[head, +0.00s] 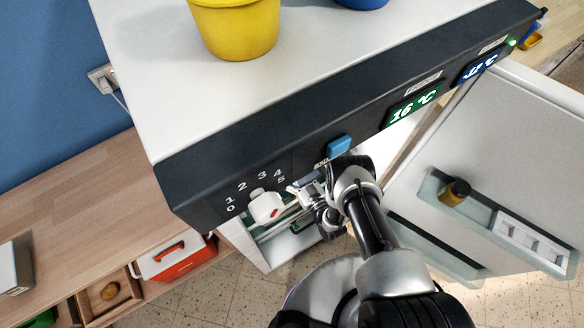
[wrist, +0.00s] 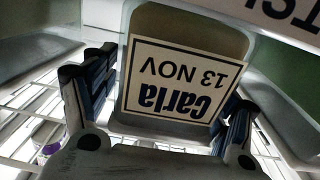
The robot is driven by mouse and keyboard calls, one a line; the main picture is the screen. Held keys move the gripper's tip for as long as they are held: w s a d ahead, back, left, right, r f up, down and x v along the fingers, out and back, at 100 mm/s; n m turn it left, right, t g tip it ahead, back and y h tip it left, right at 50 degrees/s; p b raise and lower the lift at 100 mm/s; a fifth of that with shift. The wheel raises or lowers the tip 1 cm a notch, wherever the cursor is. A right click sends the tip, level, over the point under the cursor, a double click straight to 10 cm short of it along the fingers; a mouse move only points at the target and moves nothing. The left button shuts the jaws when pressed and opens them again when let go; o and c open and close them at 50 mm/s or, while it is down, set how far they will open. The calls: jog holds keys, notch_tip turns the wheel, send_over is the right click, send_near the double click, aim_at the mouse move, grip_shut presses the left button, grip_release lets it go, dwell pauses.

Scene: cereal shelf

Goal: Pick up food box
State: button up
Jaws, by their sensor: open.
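The food box (wrist: 180,82) is a pale container with a white label that reads "Carla 13 NOV", upside down in the wrist view. It sits inside the lit fridge, over a wire shelf. My gripper (wrist: 168,95) is open, with one dark finger on each side of the labelled end of the box. Whether the fingers touch its sides I cannot tell. In the head view my gripper (head: 310,195) reaches in under the fridge's dark front panel. The food box is not clearly visible there.
Another labelled container (wrist: 285,18) is close at the upper right in the wrist view. The wire shelf (wrist: 20,120) lies below. In the head view the fridge door (head: 510,135) stands open at right, with door bins. A yellow pot (head: 235,28) stands on top.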

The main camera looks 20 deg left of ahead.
jog(key=c, duration=1.4)
